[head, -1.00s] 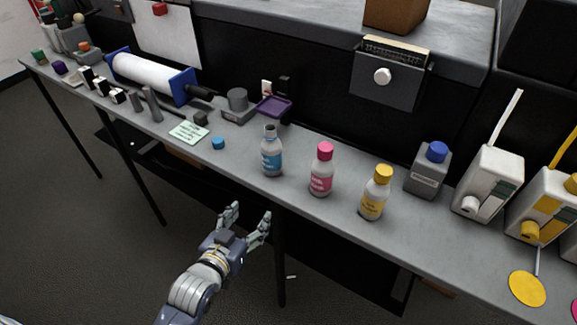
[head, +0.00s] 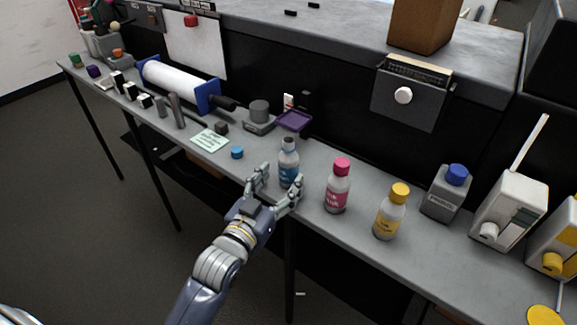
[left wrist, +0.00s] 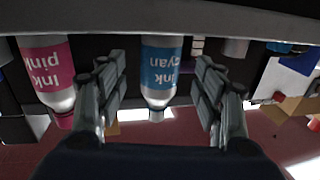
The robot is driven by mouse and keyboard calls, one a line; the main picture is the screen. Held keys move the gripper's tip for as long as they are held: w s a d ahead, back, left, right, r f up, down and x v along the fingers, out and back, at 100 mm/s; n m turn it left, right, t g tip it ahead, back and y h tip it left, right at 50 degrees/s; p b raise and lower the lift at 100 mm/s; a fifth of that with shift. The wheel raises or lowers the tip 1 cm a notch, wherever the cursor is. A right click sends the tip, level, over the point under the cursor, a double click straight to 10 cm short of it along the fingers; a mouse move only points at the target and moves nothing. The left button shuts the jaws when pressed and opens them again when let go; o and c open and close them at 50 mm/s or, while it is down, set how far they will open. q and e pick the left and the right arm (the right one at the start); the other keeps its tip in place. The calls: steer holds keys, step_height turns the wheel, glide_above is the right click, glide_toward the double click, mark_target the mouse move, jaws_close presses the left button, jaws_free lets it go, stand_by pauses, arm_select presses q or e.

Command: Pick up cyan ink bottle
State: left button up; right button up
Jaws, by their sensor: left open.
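The cyan ink bottle (head: 289,166) stands upright and uncapped on the grey bench, with a blue label. A small blue cap (head: 237,153) lies on the bench to its left. My left gripper (head: 275,187) is open and empty at the bench's front edge, just in front of the bottle. In the left wrist view the cyan bottle (left wrist: 160,70) appears upside down, between the two open fingers (left wrist: 160,88) and beyond them. I cannot tell whether the fingers touch it. My right gripper is not in view.
A pink-capped ink bottle (head: 338,187) stands close to the right of the cyan one, and a yellow-capped bottle (head: 390,212) farther right. Behind are a purple tray (head: 294,121) and a grey scale (head: 259,122). A green note (head: 210,140) lies left.

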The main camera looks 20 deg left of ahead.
mark_target(284, 175)
arm_select(q)
steer(key=w, duration=0.5)
steer(key=shift+d+f, duration=0.25)
steer(key=shift+d, duration=0.1)
steer(key=c, duration=1.3)
steer(key=shift+r, duration=0.1)
